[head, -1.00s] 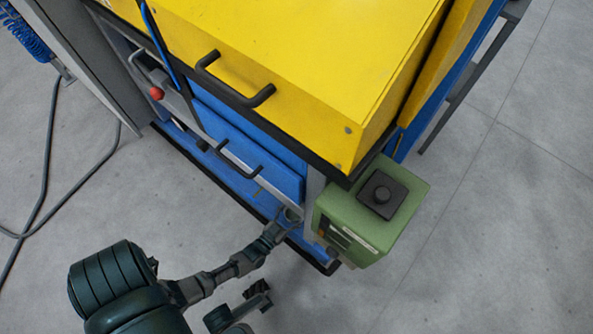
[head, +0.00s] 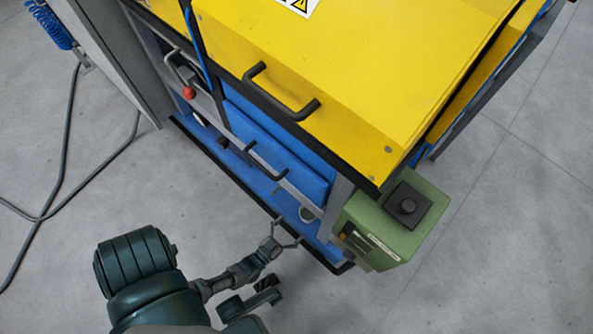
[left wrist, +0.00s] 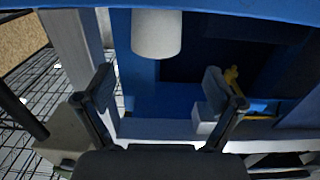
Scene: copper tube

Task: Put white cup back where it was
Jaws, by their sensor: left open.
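My left gripper (head: 288,234) is open and empty, just outside the ledge. Its two fingers (left wrist: 160,92) are spread wide in the left wrist view, with a gap between them and the cup. My right gripper cannot be made out.
The yellow cabinet top (head: 340,70) with a black handle (head: 282,97) overhangs the blue drawer (head: 275,150). A green box (head: 385,232) with a black knob sticks out at the corner. A cable (head: 62,165) lies on the floor at left. The floor in front is clear.

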